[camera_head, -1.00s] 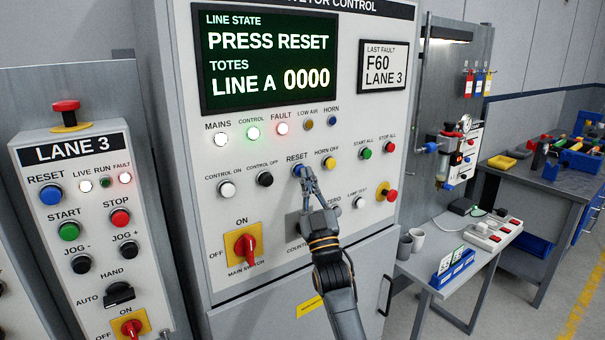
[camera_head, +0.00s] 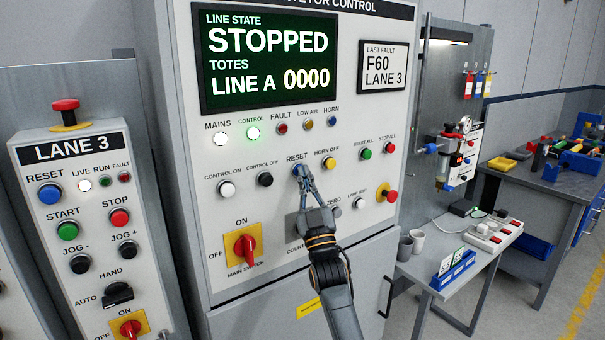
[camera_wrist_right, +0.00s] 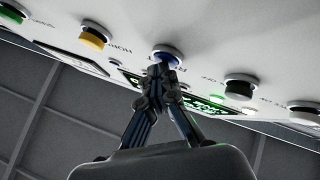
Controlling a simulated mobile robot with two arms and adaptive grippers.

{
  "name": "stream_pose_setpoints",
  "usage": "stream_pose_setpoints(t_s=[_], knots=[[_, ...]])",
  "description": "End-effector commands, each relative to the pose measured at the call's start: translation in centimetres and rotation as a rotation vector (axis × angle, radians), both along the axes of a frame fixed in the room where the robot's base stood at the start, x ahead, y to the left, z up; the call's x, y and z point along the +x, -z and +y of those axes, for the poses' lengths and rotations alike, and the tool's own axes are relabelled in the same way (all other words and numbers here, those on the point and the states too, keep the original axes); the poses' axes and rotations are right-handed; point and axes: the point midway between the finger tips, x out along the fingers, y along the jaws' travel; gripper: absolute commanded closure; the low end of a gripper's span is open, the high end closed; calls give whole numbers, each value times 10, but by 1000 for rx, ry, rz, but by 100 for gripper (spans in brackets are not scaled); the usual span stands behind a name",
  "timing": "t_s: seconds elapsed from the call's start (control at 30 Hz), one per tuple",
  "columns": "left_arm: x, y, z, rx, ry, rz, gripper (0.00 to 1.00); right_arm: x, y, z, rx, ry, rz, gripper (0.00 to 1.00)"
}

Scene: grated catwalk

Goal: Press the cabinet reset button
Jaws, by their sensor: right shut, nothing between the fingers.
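The cabinet's blue reset button (camera_head: 299,170) sits under the RESET label in the middle of the panel. My right gripper (camera_head: 304,177) is shut and empty, with its fingertips at the button and covering part of it. In the right wrist view the button (camera_wrist_right: 166,54) shows just beyond the closed fingertips (camera_wrist_right: 160,72), which appear to touch it. The cabinet screen (camera_head: 268,60) reads STOPPED, with LINE A 0000. The fault lamp (camera_head: 282,127) is dark red; the mains and control lamps are lit. My left gripper is not in view.
The yellow horn-off button (camera_head: 329,163) and black control-off button (camera_head: 265,179) flank the reset button. The red main switch (camera_head: 245,248) is below left. A separate LANE 3 box (camera_head: 85,210) has its own blue reset button (camera_head: 50,194). A bench with cups stands at right.

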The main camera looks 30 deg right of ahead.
Motion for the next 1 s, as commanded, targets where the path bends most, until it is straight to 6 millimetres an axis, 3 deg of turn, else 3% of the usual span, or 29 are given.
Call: stream_pose_setpoints(t_s=[0.27,0.7,1.0], knots=[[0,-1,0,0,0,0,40,-1,0,0,0,0,1,100],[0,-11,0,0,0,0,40,-24,1,-2,0,0,2,100],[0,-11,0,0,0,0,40,-25,1,-2,0,0,1,100]])
